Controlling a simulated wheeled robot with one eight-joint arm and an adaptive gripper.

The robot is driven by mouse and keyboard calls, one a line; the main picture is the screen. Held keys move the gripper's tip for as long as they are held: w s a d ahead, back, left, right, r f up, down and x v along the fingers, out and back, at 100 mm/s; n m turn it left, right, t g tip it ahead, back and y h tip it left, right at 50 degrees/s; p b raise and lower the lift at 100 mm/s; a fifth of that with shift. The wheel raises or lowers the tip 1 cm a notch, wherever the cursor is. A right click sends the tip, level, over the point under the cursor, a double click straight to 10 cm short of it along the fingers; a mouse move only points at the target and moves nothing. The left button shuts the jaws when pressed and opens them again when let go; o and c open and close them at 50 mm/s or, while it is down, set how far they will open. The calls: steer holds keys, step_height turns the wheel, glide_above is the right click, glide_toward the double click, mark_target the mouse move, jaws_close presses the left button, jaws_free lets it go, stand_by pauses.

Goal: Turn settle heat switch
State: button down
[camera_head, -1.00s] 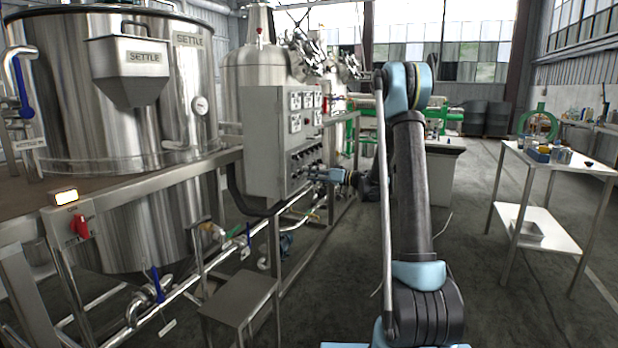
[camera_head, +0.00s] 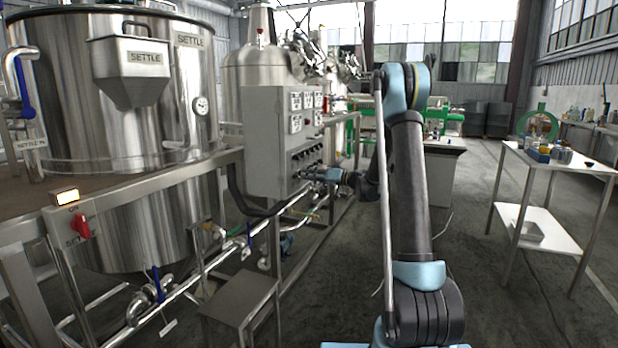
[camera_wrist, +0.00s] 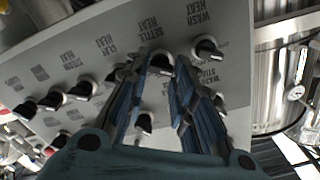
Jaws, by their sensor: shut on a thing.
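The control panel (camera_head: 282,150) is a grey box mounted beside the steel tanks. In the wrist view its face (camera_wrist: 100,40) fills the upper part, with black knobs and printed labels that look upside down. The settle heat switch (camera_wrist: 161,62) is a black knob by the label "SETTLE HEAT", between my gripper's fingertips. My gripper (camera_wrist: 160,64) is shut on this knob, with one blue-grey finger on each side. In the head view my gripper (camera_head: 312,175) reaches the lower front of the panel. The knob's pointer direction is partly hidden by the fingers.
The wash heat knob (camera_wrist: 206,48) is close beside the fingers, and another knob (camera_wrist: 144,122) shows between them lower down. A large settle tank (camera_head: 130,130) stands left. A metal step (camera_head: 240,300) is in front. A white table (camera_head: 560,165) is at right, with open floor between.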

steer(key=shift+w+d+f+m, duration=0.1)
steer(key=shift+w+m, duration=0.05)
steer(key=shift+m, duration=1.7)
steer(key=shift+w+d+m, duration=0.1)
steer(key=shift+m, duration=1.75)
steer(key=c, duration=1.6)
jaws_free()
steer(key=shift+f, duration=0.1)
steer(key=shift+c, duration=0.2)
